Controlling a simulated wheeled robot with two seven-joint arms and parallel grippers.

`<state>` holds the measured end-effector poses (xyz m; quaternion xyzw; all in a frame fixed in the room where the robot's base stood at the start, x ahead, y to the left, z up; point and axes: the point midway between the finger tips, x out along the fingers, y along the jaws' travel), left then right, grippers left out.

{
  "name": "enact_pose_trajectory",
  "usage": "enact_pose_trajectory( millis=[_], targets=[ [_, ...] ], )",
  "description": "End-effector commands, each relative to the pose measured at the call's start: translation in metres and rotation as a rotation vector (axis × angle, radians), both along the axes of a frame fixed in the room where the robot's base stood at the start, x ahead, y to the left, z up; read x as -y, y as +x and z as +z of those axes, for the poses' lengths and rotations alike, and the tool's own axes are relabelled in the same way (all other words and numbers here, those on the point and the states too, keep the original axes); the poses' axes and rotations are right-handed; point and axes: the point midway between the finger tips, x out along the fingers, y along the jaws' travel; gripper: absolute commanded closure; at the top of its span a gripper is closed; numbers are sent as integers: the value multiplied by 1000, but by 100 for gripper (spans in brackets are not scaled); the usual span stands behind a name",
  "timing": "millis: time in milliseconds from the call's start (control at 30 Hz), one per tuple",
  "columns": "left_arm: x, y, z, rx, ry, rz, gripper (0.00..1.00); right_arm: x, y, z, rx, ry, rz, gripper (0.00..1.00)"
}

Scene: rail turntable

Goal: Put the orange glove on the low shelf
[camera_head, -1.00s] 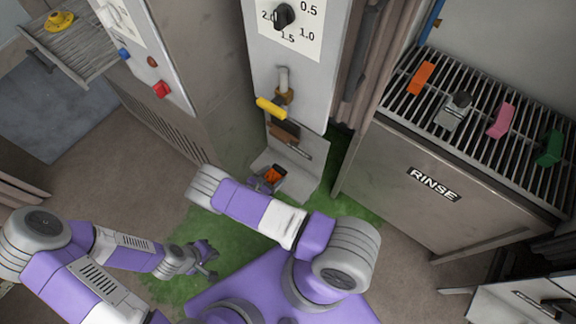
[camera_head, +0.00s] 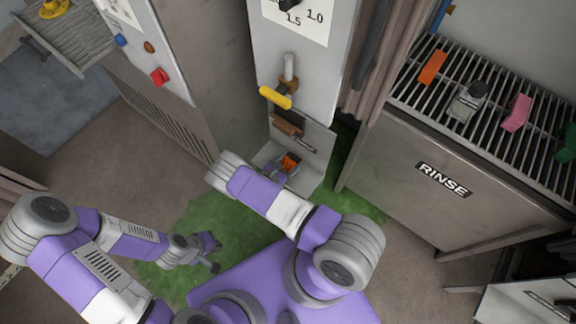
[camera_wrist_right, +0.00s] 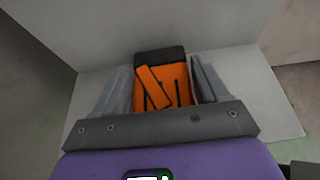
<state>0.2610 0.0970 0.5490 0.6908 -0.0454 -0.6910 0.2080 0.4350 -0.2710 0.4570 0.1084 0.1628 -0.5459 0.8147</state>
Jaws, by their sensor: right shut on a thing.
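The orange glove (camera_wrist_right: 174,85), with a black cuff, sits between the fingers of my right gripper (camera_wrist_right: 162,90) in the right wrist view. The gripper is shut on it. In the head view the glove (camera_head: 290,161) is a small orange patch at the low shelf (camera_head: 309,174), a pale ledge at the foot of the tall panel. My right gripper (camera_head: 281,168) is partly hidden by its own wrist. I cannot tell whether the glove touches the shelf. My left gripper (camera_head: 211,254) is low over the green floor, fingers apart and empty.
A yellow handle (camera_head: 275,97) juts out above the shelf. The RINSE unit (camera_head: 400,165) stands to the right, with several coloured items on its slatted top. A slatted drawer (camera_head: 85,38) sticks out at the upper left. Green floor lies around the shelf.

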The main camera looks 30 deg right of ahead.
Motion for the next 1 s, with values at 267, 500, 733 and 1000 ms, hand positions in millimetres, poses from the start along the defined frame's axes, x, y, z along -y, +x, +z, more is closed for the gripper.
enact_pose_trajectory(
  millis=[267, 500, 733, 1000],
  targets=[
    [0, 0, -4, 0, 0, 0, 100, 3, 2, -6, 1, 0, 3, 56],
    [0, 0, -4, 0, 0, 0, 100, 3, 2, -9, 1, -1, 2, 16],
    [0, 0, -4, 0, 0, 0, 100, 3, 2, -9, 1, -1, 2, 1],
    [0, 0, -2, 0, 0, 0, 100, -2, 0, -4, 1, 0, 4, 1]
  ],
)
